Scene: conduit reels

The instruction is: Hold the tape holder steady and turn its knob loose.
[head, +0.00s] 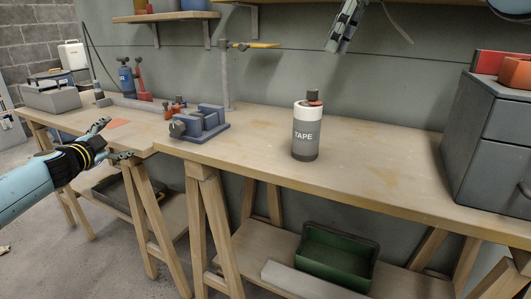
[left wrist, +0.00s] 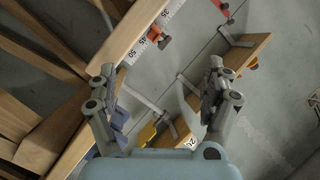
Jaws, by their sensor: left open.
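The tape holder (head: 306,138) is an upright cylinder, white above and grey below, marked TAPE. It stands on the workbench right of the middle. Its dark knob (head: 312,96) is on top, with a reddish-orange part just below it. My left gripper (head: 120,136) is open and empty near the bench's left front edge, well left of the tape holder. Its spread fingers also show in the left wrist view (left wrist: 160,78), where no tape holder is seen. My right gripper (head: 344,27) is partly in view at the top, above and apart from the holder; its opening is unclear.
A blue-grey vise (head: 200,122) stands between my left gripper and the tape holder. A grey drawer cabinet (head: 490,135) stands at the bench's right end. The workbench (head: 385,165) is clear around the holder. A green bin (head: 335,262) is on the lower shelf.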

